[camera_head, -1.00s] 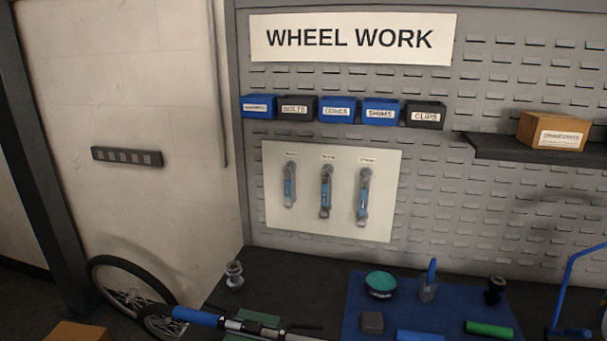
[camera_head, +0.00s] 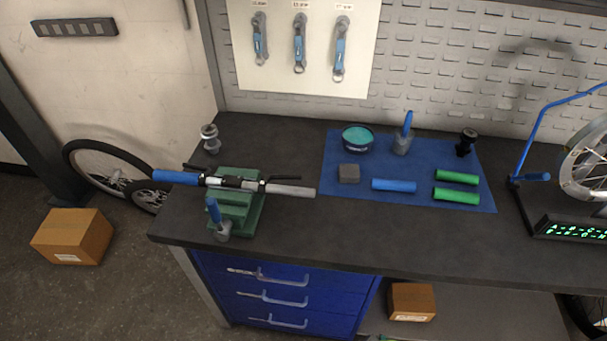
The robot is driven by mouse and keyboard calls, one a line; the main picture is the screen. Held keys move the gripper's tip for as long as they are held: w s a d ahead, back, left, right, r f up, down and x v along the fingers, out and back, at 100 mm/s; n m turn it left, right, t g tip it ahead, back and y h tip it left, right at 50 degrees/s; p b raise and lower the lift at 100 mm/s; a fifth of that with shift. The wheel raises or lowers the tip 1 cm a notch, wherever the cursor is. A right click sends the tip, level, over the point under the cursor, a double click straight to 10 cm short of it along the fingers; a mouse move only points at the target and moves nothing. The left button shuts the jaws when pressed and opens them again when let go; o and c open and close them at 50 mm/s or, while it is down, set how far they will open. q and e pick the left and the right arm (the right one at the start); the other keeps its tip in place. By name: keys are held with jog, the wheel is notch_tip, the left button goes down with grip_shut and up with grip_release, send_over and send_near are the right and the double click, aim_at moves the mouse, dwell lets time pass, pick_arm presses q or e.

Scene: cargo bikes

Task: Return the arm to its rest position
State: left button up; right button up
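Neither of my arms nor grippers is in the head view. A handlebar (camera_head: 238,183) rests across a green stand (camera_head: 236,214) at the left of the dark workbench (camera_head: 290,232). Its left end has a blue grip (camera_head: 176,177) and its right end is bare grey.
A wheel stand (camera_head: 575,228) with a lit display occupies the bench's right end. Another cup with a blue tool (camera_head: 222,228) is at the front left. Blue drawers (camera_head: 280,297) are below. A cardboard box (camera_head: 72,237) is on the floor. The bench front is mostly clear.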

jog(key=s+d+f+b, duration=0.1)
jog(key=s+f+b, duration=0.1)
jog(key=s+f, duration=0.4)
jog(key=s+d+f+g+b, duration=0.1)
jog(key=s+f, duration=0.5)
jog(key=f, duration=0.6)
jog(key=s+d+f+b, duration=0.1)
jog(key=s+f+b, duration=0.1)
jog(key=s+f, duration=0.4)
notch_tip(320, 180, down, 3)
jog(key=shift+r+g+b, duration=0.1)
jog(key=shift+g+b, duration=0.2)
jog(key=shift+g, duration=0.1)
